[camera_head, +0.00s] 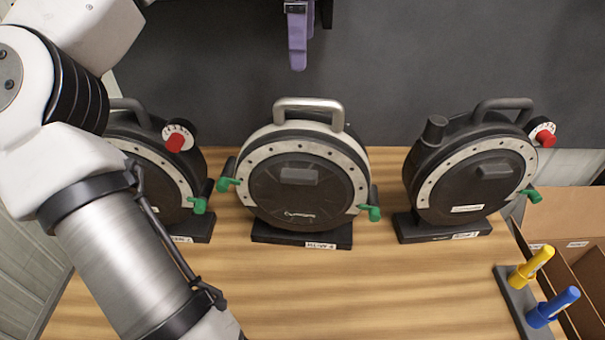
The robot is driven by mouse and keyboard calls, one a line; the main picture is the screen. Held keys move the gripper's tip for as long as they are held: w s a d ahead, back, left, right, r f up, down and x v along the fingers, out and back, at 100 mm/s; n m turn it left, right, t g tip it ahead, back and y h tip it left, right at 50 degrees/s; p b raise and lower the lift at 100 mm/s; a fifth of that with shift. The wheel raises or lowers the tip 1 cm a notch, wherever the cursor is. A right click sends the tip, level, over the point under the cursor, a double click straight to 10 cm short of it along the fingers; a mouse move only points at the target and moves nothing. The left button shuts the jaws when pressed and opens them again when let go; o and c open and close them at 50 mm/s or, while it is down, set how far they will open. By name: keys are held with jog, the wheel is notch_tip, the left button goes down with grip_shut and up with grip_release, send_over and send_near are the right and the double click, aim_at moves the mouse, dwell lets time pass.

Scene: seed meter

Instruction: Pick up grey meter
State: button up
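Three round seed meters stand upright in a row on the wooden table. The middle meter (296,210) has a black face, a light grey ring and casing, a silver-grey handle (308,104) on top and green levers at both sides; it looks like the grey meter. It sits on a black base with a white label, and nothing touches its handle. My arm comes down from the upper left and leaves the frame at the bottom, left of the middle meter. My gripper is out of view.
The left black meter (172,182) is partly hidden by my arm. The right black meter (466,190) has a red knob. A dark rack holds yellow (532,266) and blue (553,307) tools beside a cardboard box (563,216). A purple object (297,42) hangs above. The table's front middle is clear.

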aim_at(303, 112)
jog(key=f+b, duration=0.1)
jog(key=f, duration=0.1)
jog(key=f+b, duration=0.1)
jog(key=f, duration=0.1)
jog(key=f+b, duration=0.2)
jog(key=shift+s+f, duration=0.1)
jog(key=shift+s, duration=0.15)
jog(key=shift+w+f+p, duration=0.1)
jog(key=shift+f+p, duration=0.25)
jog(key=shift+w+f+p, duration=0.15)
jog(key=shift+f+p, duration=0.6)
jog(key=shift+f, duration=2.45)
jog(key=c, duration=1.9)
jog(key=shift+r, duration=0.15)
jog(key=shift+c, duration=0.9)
